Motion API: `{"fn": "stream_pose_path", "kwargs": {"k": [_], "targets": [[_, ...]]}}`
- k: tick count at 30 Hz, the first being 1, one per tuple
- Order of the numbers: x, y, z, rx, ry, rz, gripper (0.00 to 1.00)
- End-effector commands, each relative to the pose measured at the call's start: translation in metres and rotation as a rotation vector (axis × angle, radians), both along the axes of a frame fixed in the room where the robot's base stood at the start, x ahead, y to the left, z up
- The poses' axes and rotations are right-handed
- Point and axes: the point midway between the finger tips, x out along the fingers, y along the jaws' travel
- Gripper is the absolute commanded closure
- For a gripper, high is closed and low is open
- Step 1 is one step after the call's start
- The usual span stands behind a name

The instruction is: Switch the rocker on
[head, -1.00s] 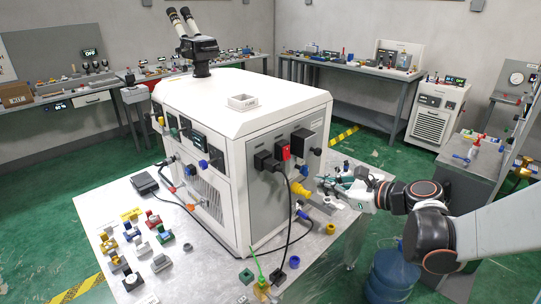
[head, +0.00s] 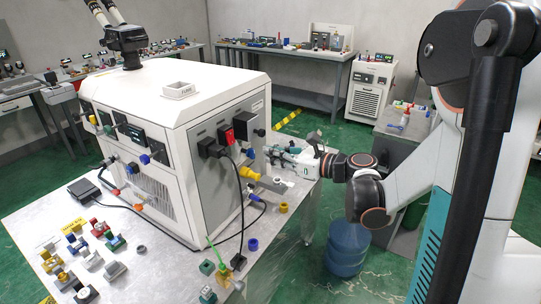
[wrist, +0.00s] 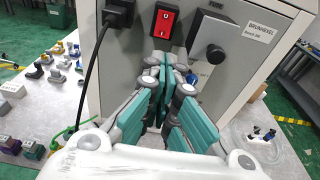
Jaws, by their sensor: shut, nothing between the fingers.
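The red rocker (wrist: 165,24) sits in a black frame on the grey side panel (wrist: 140,75) of the white machine, with white marks on its face. It also shows in the head view (head: 227,136). I cannot tell which way it is tilted. My gripper (wrist: 164,58) is shut and empty, its teal-padded fingers pointing at the panel. In the wrist view the tips lie just below the rocker and do not cover it. In the head view my gripper (head: 272,152) is at the machine's right side; contact with the panel is unclear.
A black plug with a cable (wrist: 112,14) is left of the rocker. A yellow connector (head: 249,173) juts out below. Several small parts lie on the table (head: 165,262).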

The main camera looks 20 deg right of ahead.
Motion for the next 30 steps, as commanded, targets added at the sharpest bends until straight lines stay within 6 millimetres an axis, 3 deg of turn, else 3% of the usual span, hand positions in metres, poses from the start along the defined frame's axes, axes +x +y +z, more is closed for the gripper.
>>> {"fn": "stream_pose_path", "kwargs": {"k": [15,21,30], "targets": [[0.076,0.056,-0.015,0.000,0.000,0.003,1.00],[0.088,0.064,-0.016,-0.001,-0.001,0.001,1.00],[0.090,0.065,-0.016,-0.001,-0.001,0.000,1.00]]}}
